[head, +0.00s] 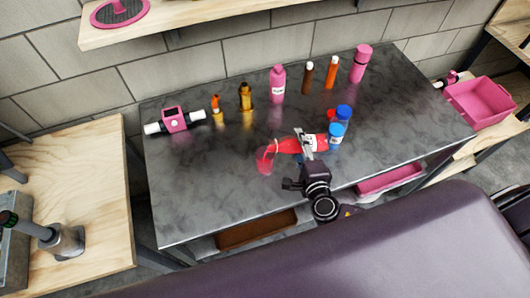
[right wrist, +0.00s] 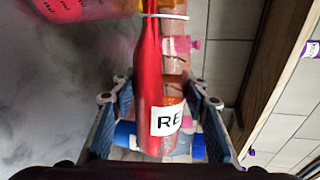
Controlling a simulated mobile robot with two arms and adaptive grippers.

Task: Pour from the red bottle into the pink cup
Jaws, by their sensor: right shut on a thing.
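The red bottle (head: 289,146) with a white label is tipped nearly level above the grey table, its neck pointing left. My right gripper (head: 308,147) is shut around the bottle's body. In the right wrist view the red bottle (right wrist: 149,75) lies between the two fingers, with "RE" readable on its label. The pink cup (head: 265,161), clear and reddish, stands on the table under and beside the bottle's neck. A reddish cup part (right wrist: 72,10) shows at the wrist view's top left. I cannot tell whether liquid is flowing. My left gripper does not show.
Behind are a pink bottle (head: 277,86), a tall pink bottle (head: 360,64) and several brown and orange bottles. The table's front left is clear.

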